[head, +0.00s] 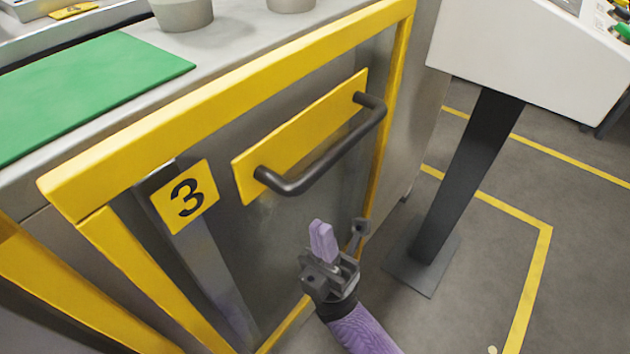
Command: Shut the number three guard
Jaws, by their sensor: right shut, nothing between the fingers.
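The number three guard (225,107) is a yellow-framed panel with a grey see-through pane on the front of a grey machine. A yellow plate (190,198) with a black "3" is at its left side. A dark bar handle (330,164) is fixed to a slanted yellow strip on its upper part. I cannot tell whether the guard sits fully against the machine. My right gripper (322,241) has purple fingers, shut and empty. It is in front of the guard's lower part, below the handle in the picture and apart from it. My left gripper is out of view.
A green mat (90,90) and grey pots (182,12) are on the machine top. Another yellow frame (60,290) is at lower left. A white control console (530,50) on a dark post (465,180) stands right of the guard. Yellow lines mark the grey floor.

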